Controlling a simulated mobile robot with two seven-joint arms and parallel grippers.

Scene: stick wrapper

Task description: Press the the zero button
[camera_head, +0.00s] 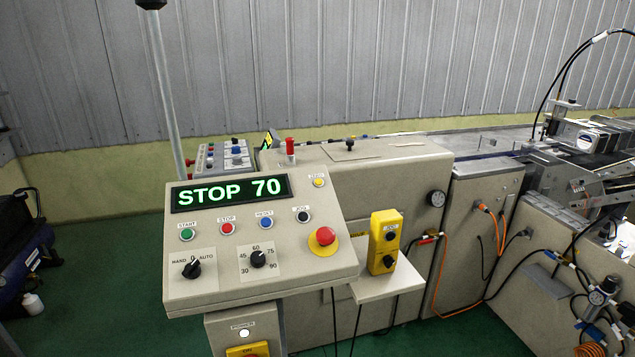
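The control panel (215,272) is a sloped beige box at the left of the middle in the head view. Its zero button (319,183) is a small yellow button at the panel's upper right, under a small label that seems to read ZERO. The green-lit display (231,192) beside it reads STOP 70. Neither of my grippers shows in the head view, and nothing covers the zero button.
Below the display are green (187,234), red (227,228), blue (265,223) and black (303,216) buttons. A red emergency knob (325,236) sticks out at the lower right. A yellow box (384,242) stands on a side shelf. A pole (166,95) rises behind the panel.

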